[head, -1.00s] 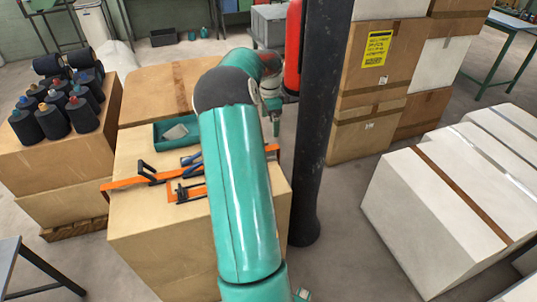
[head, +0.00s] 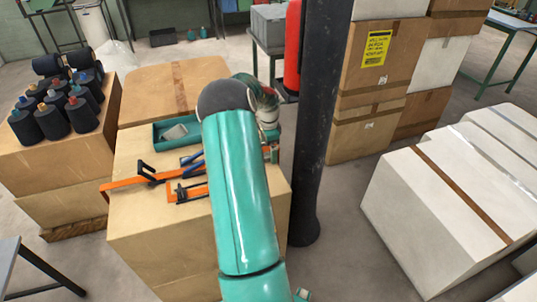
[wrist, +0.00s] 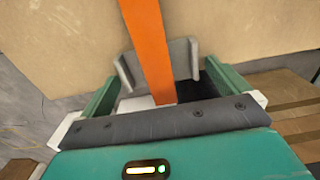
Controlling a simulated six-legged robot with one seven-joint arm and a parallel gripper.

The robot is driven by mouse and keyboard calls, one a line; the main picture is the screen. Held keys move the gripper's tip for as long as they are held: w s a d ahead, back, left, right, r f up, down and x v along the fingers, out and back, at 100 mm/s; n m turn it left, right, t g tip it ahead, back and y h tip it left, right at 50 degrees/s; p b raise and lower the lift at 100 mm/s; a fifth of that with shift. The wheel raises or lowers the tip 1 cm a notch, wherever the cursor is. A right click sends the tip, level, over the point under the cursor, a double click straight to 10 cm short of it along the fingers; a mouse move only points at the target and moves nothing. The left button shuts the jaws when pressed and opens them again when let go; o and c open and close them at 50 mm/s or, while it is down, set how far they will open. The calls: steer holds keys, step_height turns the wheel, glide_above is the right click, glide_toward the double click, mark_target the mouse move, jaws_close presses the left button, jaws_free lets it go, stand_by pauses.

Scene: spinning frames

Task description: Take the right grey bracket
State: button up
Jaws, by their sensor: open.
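An orange bar (head: 130,183) with a black handle lies across the top of the cardboard box. In the wrist view an orange strip (wrist: 147,45) runs down between the fingers of my gripper (wrist: 160,82). Grey upright plates stand on both sides of this strip and look like the grey bracket (wrist: 182,60), though I cannot tell them surely from finger pads. My gripper is open, with the green fingers left and right of these plates. In the head view my gripper (head: 271,146) is low at the box's right edge, partly hidden by my arm.
A teal tray (head: 160,143) with a grey piece in it sits at the back of the cardboard box (head: 150,245). A dark post (head: 312,140) stands close on the right. Dark spools (head: 80,112) stand on a box at left.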

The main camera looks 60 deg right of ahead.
steer(key=c, duration=0.9)
steer(key=shift+r, duration=0.1)
